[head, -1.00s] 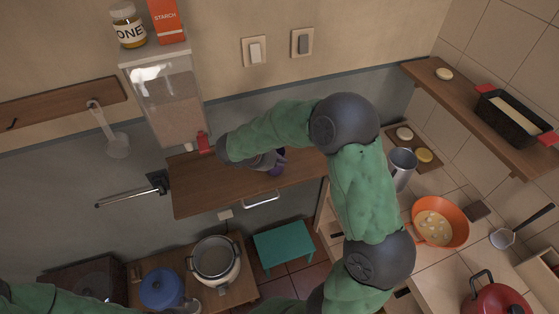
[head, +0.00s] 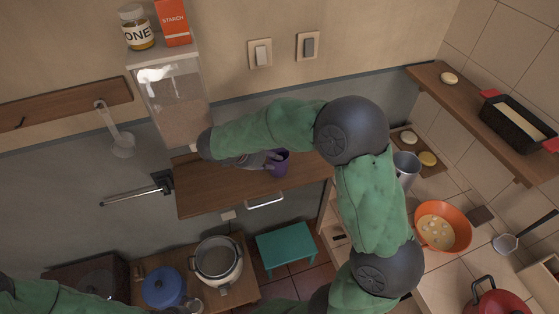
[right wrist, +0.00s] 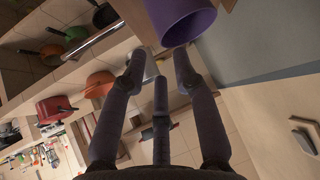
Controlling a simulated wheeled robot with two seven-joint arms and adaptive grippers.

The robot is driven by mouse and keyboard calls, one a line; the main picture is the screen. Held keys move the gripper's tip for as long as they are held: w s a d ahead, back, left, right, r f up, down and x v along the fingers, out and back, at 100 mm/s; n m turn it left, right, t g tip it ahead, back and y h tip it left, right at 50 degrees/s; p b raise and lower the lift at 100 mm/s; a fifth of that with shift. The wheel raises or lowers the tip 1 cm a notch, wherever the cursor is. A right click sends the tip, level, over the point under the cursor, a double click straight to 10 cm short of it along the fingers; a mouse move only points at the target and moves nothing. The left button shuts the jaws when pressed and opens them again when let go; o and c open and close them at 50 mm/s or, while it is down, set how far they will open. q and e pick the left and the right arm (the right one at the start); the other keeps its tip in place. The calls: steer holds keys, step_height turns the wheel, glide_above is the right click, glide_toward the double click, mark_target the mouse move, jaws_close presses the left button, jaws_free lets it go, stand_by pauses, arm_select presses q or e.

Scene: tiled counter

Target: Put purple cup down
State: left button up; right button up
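The purple cup (head: 279,164) stands on the wooden shelf (head: 220,196) under the dispenser, near the shelf's right part. My right gripper (head: 268,159) is just left of the cup in the head view. In the right wrist view, the cup (right wrist: 181,18) is at the top, beyond the fingertips. The fingers of my right gripper (right wrist: 158,62) are spread, with no object between them. I cannot tell whether a fingertip still touches the cup. My left arm shows at the bottom left of the head view, but its gripper is out of view.
A clear dispenser (head: 172,100) hangs above the shelf's left part. A metal bar (head: 135,196) sticks out left of the shelf. A metal mug (head: 406,168) and an orange pan (head: 442,226) are on the right counter. The shelf's front left is clear.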

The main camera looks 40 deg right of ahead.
steer(key=v, duration=0.4)
steer(key=shift+a+r, duration=0.25)
steer(key=shift+r, duration=0.05)
